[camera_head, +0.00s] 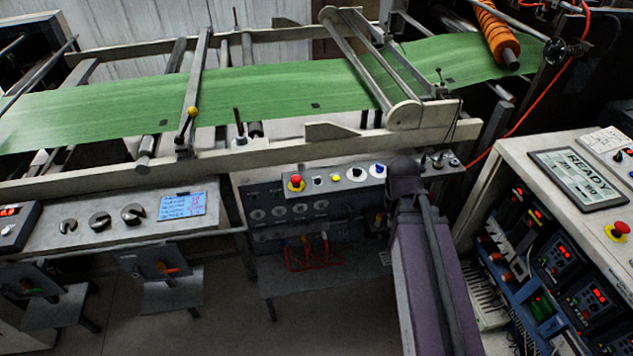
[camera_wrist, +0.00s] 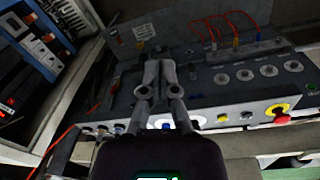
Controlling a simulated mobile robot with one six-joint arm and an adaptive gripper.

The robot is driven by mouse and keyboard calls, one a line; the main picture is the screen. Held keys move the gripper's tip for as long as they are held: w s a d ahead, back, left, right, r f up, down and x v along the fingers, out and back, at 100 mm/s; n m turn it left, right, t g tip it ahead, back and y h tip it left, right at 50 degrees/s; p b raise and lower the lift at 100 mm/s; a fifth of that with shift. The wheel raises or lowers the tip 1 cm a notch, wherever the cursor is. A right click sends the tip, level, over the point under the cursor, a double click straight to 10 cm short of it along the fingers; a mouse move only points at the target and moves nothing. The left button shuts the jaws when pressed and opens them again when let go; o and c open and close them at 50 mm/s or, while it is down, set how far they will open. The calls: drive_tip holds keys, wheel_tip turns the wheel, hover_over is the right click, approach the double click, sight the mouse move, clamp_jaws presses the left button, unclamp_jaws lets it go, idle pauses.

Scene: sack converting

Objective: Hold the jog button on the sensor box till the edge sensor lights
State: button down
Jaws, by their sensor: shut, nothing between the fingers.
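A grey control box (camera_head: 337,180) sits under the machine's front rail, with a red stop button on a yellow base (camera_head: 296,183), small coloured buttons and round knobs in a row. Its face also shows in the wrist view (camera_wrist: 208,121), where a blue button (camera_wrist: 167,126) lies just beyond my gripper's base. I cannot read which button is the jog button. My gripper (camera_wrist: 157,66) is shut and empty in front of the box; contact with a button cannot be made out. In the head view my arm hides the gripper and part of the box. I see no clearly lit edge sensor.
A green web (camera_head: 270,92) with small dark marks runs over rollers. A console at right carries a display (camera_head: 578,180) reading READY and a red stop button (camera_head: 617,231). Orange and red cables (camera_head: 310,255) hang below the box. A blue label (camera_head: 183,205) is at left.

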drive_tip(key=w+a+t+h+b, duration=0.25)
drive_tip(key=w+a, duration=0.45)
drive_tip(key=w, duration=0.6)
wheel_tip(320, 180, up, 2)
drive_tip(key=n+t+h, duration=0.2)
drive_tip(key=t, duration=0.3)
hover_over(317, 182)
drive_tip(key=shift+w+b, duration=0.1)
drive_tip(key=shift+b, duration=0.35)
drive_tip(key=shift+f, duration=0.2)
wheel_tip(317, 182, down, 8)
drive_tip(key=b, duration=0.8)
drive_tip(key=shift+f+b, duration=0.1)
drive_tip(key=shift+b, duration=0.2)
drive_tip(key=shift+f, duration=0.1)
drive_tip(key=shift+f, duration=0.1)
drive_tip(key=shift+f+b, duration=0.3)
drive_tip(key=shift+b, duration=0.25)
